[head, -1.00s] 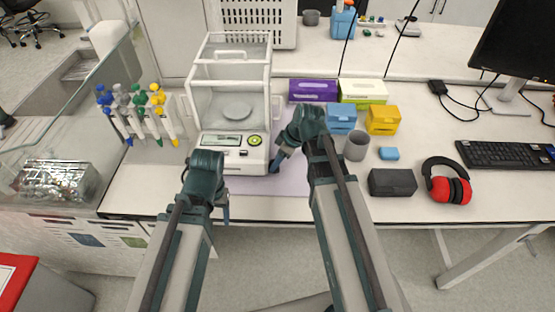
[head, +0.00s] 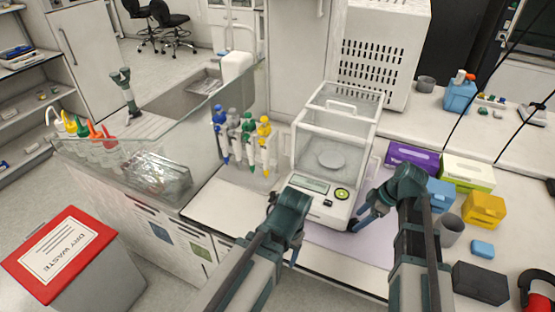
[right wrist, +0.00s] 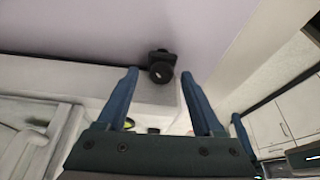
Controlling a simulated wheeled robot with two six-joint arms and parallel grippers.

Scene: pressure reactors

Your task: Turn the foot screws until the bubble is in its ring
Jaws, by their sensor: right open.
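The white balance (head: 312,205) has a clear draft shield (head: 335,135), a display and a round yellow-green dial (head: 342,194) on its front panel. It stands on a pale purple mat (head: 325,236). My right gripper (head: 362,217) is low at the balance's front right corner. In the right wrist view its open fingers (right wrist: 164,82) straddle a black foot screw (right wrist: 161,71) under the balance, with gaps on both sides. My left gripper (head: 283,222) is at the front left corner; its opening is unclear. The other foot screw is hidden. The bubble is too small to make out.
A pipette rack (head: 245,150) stands left of the balance. Purple (head: 410,157), blue (head: 440,193) and yellow boxes (head: 484,209) and a grey cup (head: 450,229) are on the right. A red-lidded waste bin (head: 65,255) is at lower left.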

